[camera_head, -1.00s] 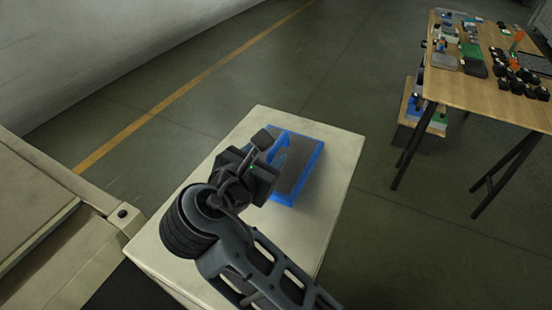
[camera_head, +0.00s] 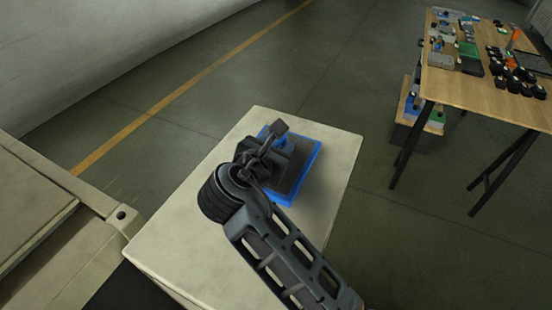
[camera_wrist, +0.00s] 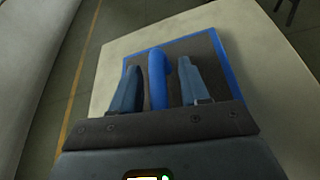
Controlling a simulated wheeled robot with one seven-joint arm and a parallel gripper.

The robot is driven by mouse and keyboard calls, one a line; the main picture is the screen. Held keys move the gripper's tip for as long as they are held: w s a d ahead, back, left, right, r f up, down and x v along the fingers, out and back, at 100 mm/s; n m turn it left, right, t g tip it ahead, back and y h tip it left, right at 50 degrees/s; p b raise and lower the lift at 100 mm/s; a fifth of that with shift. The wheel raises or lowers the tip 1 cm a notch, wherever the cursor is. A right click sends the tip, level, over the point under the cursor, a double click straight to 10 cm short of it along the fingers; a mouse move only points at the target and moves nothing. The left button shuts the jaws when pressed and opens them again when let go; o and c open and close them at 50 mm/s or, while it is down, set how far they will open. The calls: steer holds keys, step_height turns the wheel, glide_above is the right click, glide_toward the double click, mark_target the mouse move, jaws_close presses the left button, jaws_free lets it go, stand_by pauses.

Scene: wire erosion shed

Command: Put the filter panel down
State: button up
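The filter panel (camera_head: 306,165), a dark grey sheet in a blue frame, lies flat on the pale cabinet top (camera_head: 203,222). In the wrist view the panel (camera_wrist: 208,48) has an upright blue handle (camera_wrist: 158,78) on it. My gripper (camera_wrist: 164,75) is open, with one finger on each side of the handle. Thin gaps show between the fingers and the handle. In the head view my gripper (camera_head: 268,148) is over the panel's left part and hides the handle.
A wooden table (camera_head: 462,92) with many small items stands at the back right, with a low shelf (camera_head: 421,118) beside its legs. A beige machine (camera_head: 60,225) is at the left. The cabinet top is bare around the panel.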

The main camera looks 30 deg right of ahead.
jaws_close()
steer(key=shift+r, duration=0.1)
stand_by(0.4)
